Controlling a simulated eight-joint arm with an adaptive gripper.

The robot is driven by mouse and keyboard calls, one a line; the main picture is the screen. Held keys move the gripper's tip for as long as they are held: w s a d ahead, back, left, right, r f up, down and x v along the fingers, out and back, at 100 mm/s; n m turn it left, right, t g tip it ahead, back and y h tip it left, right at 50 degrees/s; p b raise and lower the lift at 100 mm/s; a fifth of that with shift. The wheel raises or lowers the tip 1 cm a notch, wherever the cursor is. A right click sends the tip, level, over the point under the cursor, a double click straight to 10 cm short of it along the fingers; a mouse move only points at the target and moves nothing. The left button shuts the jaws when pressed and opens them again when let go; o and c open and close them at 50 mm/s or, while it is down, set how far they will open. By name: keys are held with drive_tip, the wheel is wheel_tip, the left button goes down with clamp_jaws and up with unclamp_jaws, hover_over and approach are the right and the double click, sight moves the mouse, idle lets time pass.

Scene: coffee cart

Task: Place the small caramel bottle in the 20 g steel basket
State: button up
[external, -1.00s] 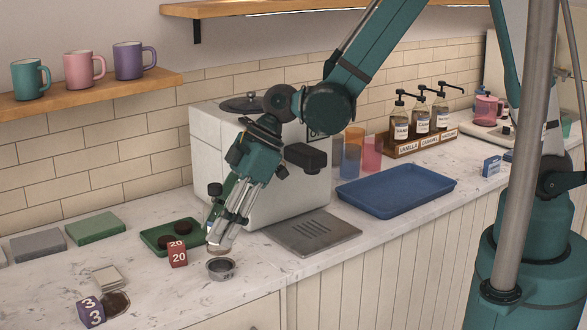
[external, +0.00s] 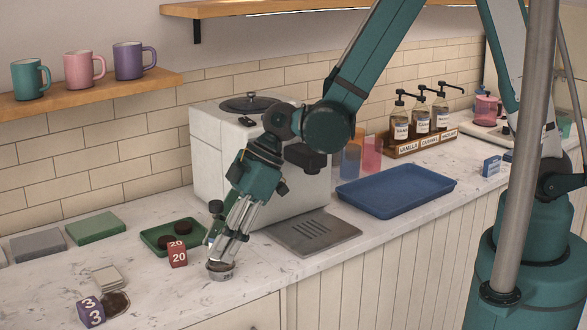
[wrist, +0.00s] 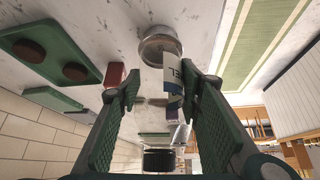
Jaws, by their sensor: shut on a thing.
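My gripper (external: 226,258) points down and left, its fingertips right at the steel basket (external: 221,275) on the counter. In the wrist view my gripper (wrist: 160,92) is shut on the small caramel bottle (wrist: 174,76), whose white label shows the letters "EL". The bottle's far end overlaps the near rim of the steel basket (wrist: 158,42). Whether the bottle touches the basket floor cannot be seen. In the external view the bottle is mostly hidden by the fingers. A red block marked 20 (external: 177,254) stands just left of the basket.
A green tray (external: 155,247) with dark round pucks lies behind the red block. A purple block marked 3 (external: 90,312) is at the front left. The steel drip plate (external: 340,236) and blue tray (external: 425,199) lie to the right. The white machine (external: 210,165) stands close behind my gripper.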

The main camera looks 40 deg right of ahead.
drive_tip(key=o, duration=1.1)
drive_tip(key=shift+r+p, duration=0.2)
drive_tip(key=shift+p, duration=0.1)
drive_tip(key=shift+p+v, duration=0.3)
drive_tip(key=shift+v, duration=5.65)
drive_tip(key=shift+d+r, duration=0.1)
drive_tip(key=w+d+r+m+t+h, duration=0.15)
drive_tip(key=d+r+m, duration=0.3)
drive_tip(key=d, duration=0.85)
drive_tip(key=w+d+r+m+t+h, duration=0.15)
drive_tip(key=d+r+m, duration=0.3)
drive_tip(key=d, duration=0.75)
drive_tip(key=s+d+r+m+t+h, duration=0.1)
drive_tip(key=s+d+m, duration=0.1)
drive_tip(key=d, duration=0.5)
drive_tip(key=s+d+r+m+t+h, duration=0.1)
drive_tip(key=s+d+r+m, duration=0.1)
drive_tip(key=d, duration=0.6)
drive_tip(key=s+d+r+m+t+h, duration=0.1)
drive_tip(key=s+d+m, duration=0.2)
drive_tip(key=d, duration=0.4)
drive_tip(key=shift+s+d+r+h, duration=0.1)
drive_tip(key=shift+d+r+h, duration=0.1)
drive_tip(key=shift+r+h, duration=0.1)
